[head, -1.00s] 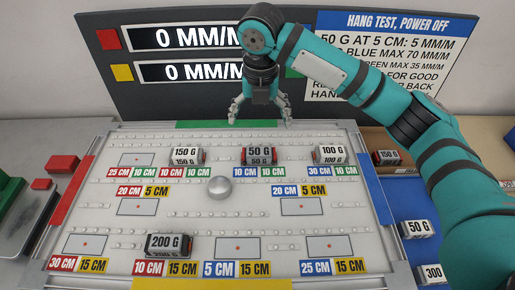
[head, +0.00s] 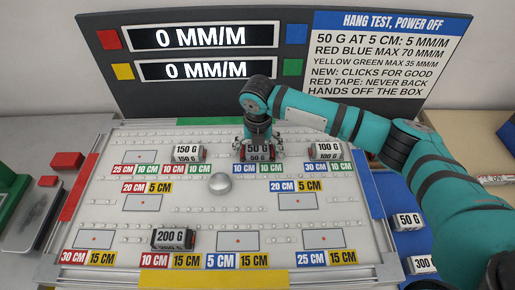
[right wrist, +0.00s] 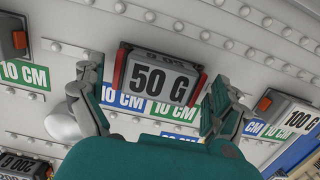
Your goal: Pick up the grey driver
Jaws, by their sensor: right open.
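No block is labelled as a driver, so I cannot tell for sure which is meant. A grey block marked 50 G (head: 257,152), with red ends, sits in the top row of the white board (head: 330,220). My right gripper (head: 257,143) points down over this block. In the right wrist view its open fingers (right wrist: 152,82) stand to either side of the 50 G block (right wrist: 158,80), apparently with gaps, and hold nothing. Part of the block's top is hidden by the gripper in the head view. My left gripper is not in view.
Similar blocks marked 150 G (head: 188,152), 100 G (head: 326,150) and 200 G (head: 173,239) sit on the board. A silver knob (head: 220,182) stands below the 50 G block. More blocks (head: 408,222) lie on a blue surface at right.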

